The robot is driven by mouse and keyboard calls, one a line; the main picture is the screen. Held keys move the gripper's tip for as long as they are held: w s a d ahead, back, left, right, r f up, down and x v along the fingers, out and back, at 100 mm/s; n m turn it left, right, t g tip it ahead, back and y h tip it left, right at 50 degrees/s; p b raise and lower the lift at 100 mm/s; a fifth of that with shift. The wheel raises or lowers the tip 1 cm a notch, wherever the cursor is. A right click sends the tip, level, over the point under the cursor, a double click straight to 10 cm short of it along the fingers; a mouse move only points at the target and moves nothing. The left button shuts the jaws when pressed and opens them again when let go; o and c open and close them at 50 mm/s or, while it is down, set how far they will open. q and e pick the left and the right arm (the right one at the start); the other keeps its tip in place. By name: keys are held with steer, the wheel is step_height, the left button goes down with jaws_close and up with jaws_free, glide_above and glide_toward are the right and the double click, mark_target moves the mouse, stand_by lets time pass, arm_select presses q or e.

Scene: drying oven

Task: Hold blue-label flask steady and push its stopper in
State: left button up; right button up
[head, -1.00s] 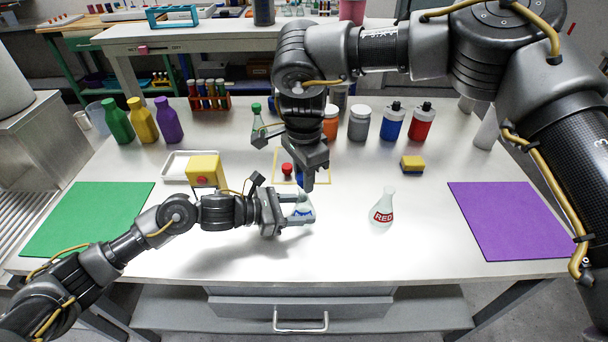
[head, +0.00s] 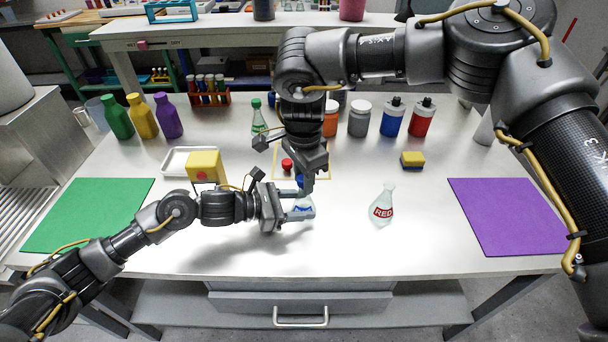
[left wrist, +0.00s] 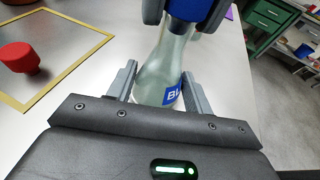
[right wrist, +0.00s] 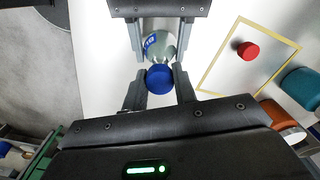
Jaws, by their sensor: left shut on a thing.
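The blue-label flask (left wrist: 165,72) is clear glass and stands upright on the table. It also shows in the head view (head: 303,206), partly covered by my grippers. My left gripper (head: 300,207) is shut around the flask's body from the left. The blue stopper (right wrist: 160,78) is at the flask's mouth, in line with the neck; how deep it sits cannot be told. My right gripper (right wrist: 160,88) comes from above and is shut on the stopper, with one finger on each side of it.
A red stopper (head: 287,165) lies inside a yellow square outline behind the flask. A red-label flask (head: 383,204) stands open to the right. A yellow block-like stand (head: 205,166) is near my left forearm. The front middle of the table is clear.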

arm_select(q)
steer(key=shift+f, duration=0.1)
arm_select(e)
steer(key=o, duration=0.5)
steer(key=shift+c, duration=0.2)
steer(key=shift+r, duration=0.15)
steer(key=shift+r, duration=2.35)
arm_select(q)
steer(key=o, duration=0.8)
steer(key=shift+o, duration=0.2)
steer(key=v, duration=1.2)
steer(key=shift+s, duration=0.1)
